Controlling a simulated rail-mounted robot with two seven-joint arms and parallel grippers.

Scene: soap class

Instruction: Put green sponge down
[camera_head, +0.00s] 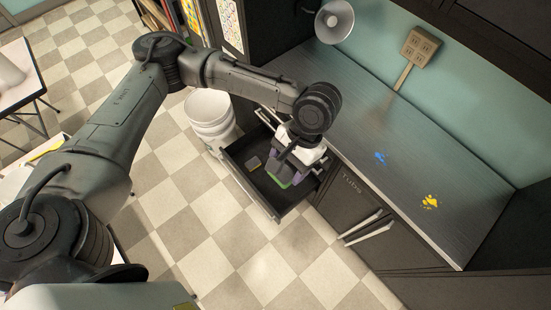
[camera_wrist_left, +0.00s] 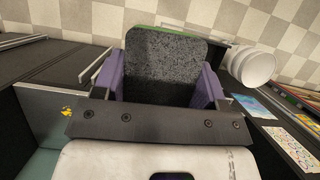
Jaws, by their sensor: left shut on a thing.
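My left gripper (camera_head: 287,174) is shut on the green sponge (camera_head: 281,184), which hangs over or in the open dark drawer (camera_head: 233,163). In the left wrist view, the sponge (camera_wrist_left: 164,68) sits between the two purple fingers (camera_wrist_left: 160,85), with a dark speckled grey face towards the camera and a green edge at its far end. The arm hides part of the drawer and sponge in the head view. I cannot tell whether the sponge touches the drawer floor. My right gripper is not in view.
A white bucket (camera_head: 210,112) stands on the checkered floor beside the drawer. The dark counter (camera_head: 390,150) has blue (camera_head: 380,157) and yellow (camera_head: 430,202) spots. Cabinet handles (camera_head: 367,231) stick out at the right.

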